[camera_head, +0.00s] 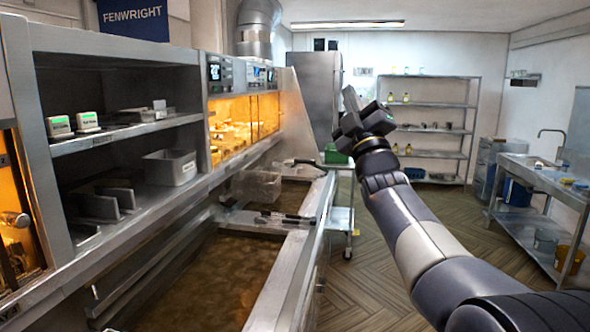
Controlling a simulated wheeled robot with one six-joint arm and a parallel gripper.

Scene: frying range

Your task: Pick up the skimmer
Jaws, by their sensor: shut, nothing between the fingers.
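My gripper (351,104) is shut and empty, raised in the air right of the fryer line and pointing up and away. I cannot make out a skimmer for certain. A dark, long-handled utensil (286,218) lies on the metal divider between the oil vats, well below and left of my gripper; it may be the skimmer or tongs, too small to tell. A wire basket (259,185) hangs at the far vat, with a black handle (306,164) reaching toward the fryer's right edge.
The near vat (200,275) holds brown oil. Left shelves hold a metal bin (171,167) and small boxes (59,126). A cart with a green box (335,155) stands beyond the fryer. A sink table (540,180) is at right. The floor (375,265) between is clear.

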